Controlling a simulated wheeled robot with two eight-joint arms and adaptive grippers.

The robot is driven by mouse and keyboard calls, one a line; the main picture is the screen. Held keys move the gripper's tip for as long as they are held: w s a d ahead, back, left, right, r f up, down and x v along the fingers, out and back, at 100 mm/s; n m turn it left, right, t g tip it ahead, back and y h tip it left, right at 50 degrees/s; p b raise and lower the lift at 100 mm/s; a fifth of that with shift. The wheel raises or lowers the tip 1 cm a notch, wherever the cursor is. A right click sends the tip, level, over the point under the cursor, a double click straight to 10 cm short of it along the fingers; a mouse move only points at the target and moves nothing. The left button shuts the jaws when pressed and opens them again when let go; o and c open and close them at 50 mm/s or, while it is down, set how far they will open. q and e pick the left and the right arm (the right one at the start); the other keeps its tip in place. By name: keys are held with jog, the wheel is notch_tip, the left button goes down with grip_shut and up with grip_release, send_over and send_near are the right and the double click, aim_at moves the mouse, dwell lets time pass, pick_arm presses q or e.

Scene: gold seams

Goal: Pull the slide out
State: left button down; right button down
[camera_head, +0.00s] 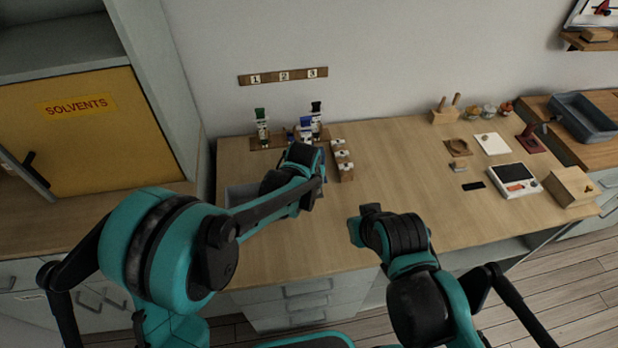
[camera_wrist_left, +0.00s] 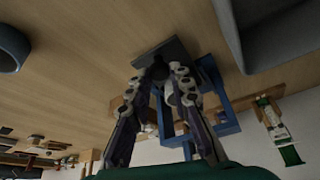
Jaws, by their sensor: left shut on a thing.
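My left gripper (camera_wrist_left: 162,75) has its two fingers closed together on a dark flat piece (camera_wrist_left: 172,50), which looks like the slide. A blue frame (camera_wrist_left: 222,125) stands right beside the fingers in the left wrist view. I cannot tell whether the dark piece is still joined to it. In the head view, my left wrist covers this spot on the bench, so the fingers and the piece are hidden there. My right gripper (camera_head: 362,222) hangs over the bench's front edge, apart from the bench objects, and its fingers are not clearly seen.
Several tubes (camera_head: 262,128) stand in a wooden rack behind my left wrist. A wooden holder (camera_head: 343,160) with small pieces is just right of it. A grey bin (camera_head: 245,193) lies to the left. The bench middle (camera_head: 400,165) is clear. A scale (camera_head: 514,181) stands far right.

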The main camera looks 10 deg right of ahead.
pick_arm(q)
jog(key=s, duration=0.6)
jog(key=shift+s, duration=0.3)
jog(key=c, duration=1.4)
grip_release()
jog(key=shift+o, duration=0.2)
jog(key=shift+r, duration=0.15)
jog(key=v, duration=1.1)
jog(key=shift+r, duration=0.35)
jog(key=shift+s+a, duration=0.1)
jog(key=shift+a, duration=0.05)
